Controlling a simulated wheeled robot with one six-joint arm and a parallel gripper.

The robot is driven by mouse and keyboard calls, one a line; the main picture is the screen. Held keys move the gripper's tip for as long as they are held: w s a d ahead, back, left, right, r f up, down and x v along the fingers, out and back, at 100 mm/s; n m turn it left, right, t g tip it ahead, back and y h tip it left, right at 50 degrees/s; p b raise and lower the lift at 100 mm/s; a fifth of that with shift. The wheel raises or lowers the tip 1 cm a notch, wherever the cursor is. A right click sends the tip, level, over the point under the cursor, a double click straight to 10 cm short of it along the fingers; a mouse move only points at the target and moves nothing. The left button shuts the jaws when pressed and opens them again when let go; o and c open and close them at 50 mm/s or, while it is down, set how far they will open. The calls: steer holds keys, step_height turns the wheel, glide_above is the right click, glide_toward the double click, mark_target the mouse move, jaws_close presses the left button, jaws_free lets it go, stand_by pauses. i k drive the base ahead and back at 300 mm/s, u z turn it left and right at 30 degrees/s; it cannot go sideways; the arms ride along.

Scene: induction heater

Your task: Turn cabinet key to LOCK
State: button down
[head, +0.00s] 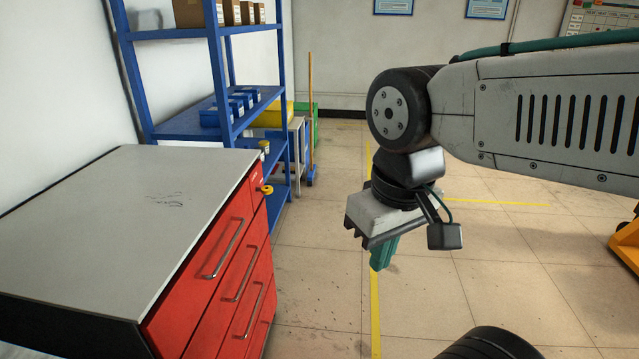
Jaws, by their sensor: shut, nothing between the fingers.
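The red cabinet (207,270) with a grey top stands at the left, its drawers facing right. A small yellow key or knob (266,189) sticks out near the far upper corner of its front. Its turn position and any LOCK marking are too small to read. My gripper (381,262) hangs to the right of the cabinet, pointing down over the floor, with its teal fingers shut and empty. It is clearly apart from the yellow key.
A blue shelf rack (220,90) with boxes and blue bins stands behind the cabinet. The drawer handles (222,249) stick out from the red front. A yellow object (627,240) is at the right edge. The floor between is clear.

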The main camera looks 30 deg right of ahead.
mark_target(266, 189)
steer(key=z, duration=0.6)
steer(key=i, duration=0.9)
steer(key=u, duration=0.55)
